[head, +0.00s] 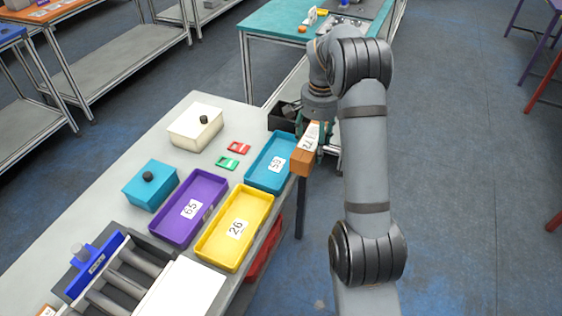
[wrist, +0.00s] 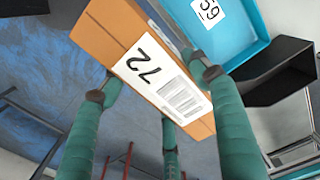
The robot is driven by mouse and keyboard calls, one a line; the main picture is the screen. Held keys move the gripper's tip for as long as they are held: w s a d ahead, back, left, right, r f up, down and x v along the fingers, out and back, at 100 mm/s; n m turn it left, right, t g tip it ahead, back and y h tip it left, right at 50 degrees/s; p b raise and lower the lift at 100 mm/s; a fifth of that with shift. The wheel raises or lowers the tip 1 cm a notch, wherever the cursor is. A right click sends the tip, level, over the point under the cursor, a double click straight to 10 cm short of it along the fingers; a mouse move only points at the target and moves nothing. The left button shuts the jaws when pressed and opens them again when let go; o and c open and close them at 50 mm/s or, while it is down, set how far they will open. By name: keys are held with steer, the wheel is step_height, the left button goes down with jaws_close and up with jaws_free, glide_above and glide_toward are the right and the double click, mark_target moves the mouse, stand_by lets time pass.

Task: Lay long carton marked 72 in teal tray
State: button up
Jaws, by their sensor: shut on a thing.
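My gripper (wrist: 150,92) is shut on the long orange-brown carton marked 72 (wrist: 128,62), its green fingers on either side of it. The carton's white label with the 72 and a barcode faces the wrist camera. In the head view the carton (head: 303,160) is held beside the right edge of the teal tray. The teal tray (head: 254,182), with a label that reads 59, lies on the table and looks empty. It also shows in the wrist view (wrist: 232,52), beside the carton. The gripper's fingers are partly hidden behind the carton and arm in the head view.
A purple tray (head: 163,229) and a yellow tray (head: 208,259) lie beside the teal one. A dark open bin (head: 282,122) sits behind it. A teal box (head: 139,194), a white box (head: 185,133) and small red and green items (head: 228,163) stand to the left.

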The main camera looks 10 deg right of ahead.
steer(key=p, duration=0.3)
glide_above(280, 165)
step_height(280, 165, down, 6)
steer(key=shift+s+d+f, duration=0.1)
steer(key=shift+s+d, duration=0.05)
steer(key=shift+f, duration=0.2)
steer(key=shift+f+p, duration=0.6)
steer(key=shift+f, duration=1.35)
steer(key=shift+f, duration=0.15)
steer(key=o, duration=1.7)
steer(key=shift+o, duration=0.2)
step_height(280, 165, up, 12)
steer(key=shift+b, duration=0.45)
